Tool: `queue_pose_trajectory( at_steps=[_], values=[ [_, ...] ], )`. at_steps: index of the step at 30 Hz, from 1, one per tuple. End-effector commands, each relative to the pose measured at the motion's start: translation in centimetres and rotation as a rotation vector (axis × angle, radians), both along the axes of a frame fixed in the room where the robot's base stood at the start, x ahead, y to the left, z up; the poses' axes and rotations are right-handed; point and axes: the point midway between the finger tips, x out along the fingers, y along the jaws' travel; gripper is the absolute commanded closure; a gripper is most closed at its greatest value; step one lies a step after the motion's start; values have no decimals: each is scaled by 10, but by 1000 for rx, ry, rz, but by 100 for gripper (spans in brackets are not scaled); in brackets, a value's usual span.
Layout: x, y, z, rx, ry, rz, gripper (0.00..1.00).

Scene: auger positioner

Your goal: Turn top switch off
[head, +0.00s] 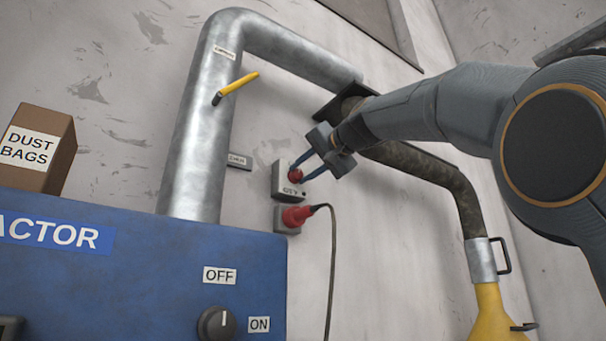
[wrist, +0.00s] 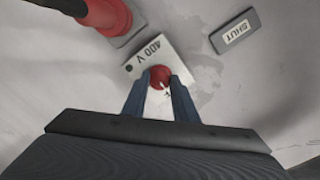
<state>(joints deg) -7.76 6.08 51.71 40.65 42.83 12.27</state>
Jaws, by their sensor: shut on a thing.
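The top switch is a red rotary knob (head: 295,175) on a small grey wall box marked 400 V (head: 287,190). In the wrist view the red knob (wrist: 160,77) sits between my two blue fingers. My gripper (head: 305,172) is shut on the red knob, one finger on each side. The box face with its label also shows in the wrist view (wrist: 140,60). A white mark shows on the knob, but its exact setting is hard to read.
A red plug (head: 297,215) with a hanging cable (head: 333,260) sits just below the box. A metal pipe (head: 195,130) with a yellow lever (head: 238,86) stands left. The blue extractor cabinet (head: 150,270) has an OFF/ON knob (head: 217,323). A SHUT label (wrist: 235,31) is nearby.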

Motion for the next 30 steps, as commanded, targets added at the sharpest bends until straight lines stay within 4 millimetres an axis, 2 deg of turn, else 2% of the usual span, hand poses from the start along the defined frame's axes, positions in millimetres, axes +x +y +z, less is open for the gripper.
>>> queue_pose_trajectory(
  at_steps=[17,18,20,30],
  values=[
    [1,0,-2,-26,-13,0,96],
    [1,0,-2,-26,-13,0,67],
    [1,0,-1,-26,-13,-1,57],
    [-1,-1,0,-24,-15,-1,55]
  ],
)
